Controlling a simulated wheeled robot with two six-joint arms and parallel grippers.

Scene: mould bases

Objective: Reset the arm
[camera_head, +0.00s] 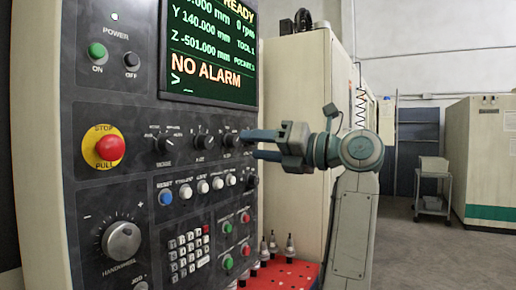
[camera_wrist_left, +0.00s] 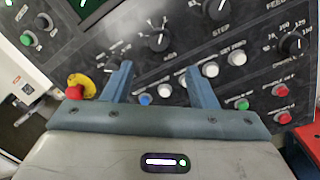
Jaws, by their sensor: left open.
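My left gripper (camera_head: 250,145) is open and empty in front of the machine control panel (camera_head: 140,190), with its fingers pointing left toward the panel face. In the left wrist view the two parted fingers of the gripper (camera_wrist_left: 158,70) lie across the row of round buttons. The blue button (camera_wrist_left: 146,99) shows between them. I cannot tell whether the fingertips touch the panel. My left arm (camera_head: 355,215) rises from the lower edge to the wrist. My right gripper is not in view.
The red emergency stop (camera_head: 107,147) and handwheel (camera_head: 121,241) stick out from the panel. The screen (camera_head: 210,50) reads NO ALARM. A red tray (camera_head: 300,275) with several tool holders lies below. A grey cart (camera_head: 433,185) stands behind. The floor at right is clear.

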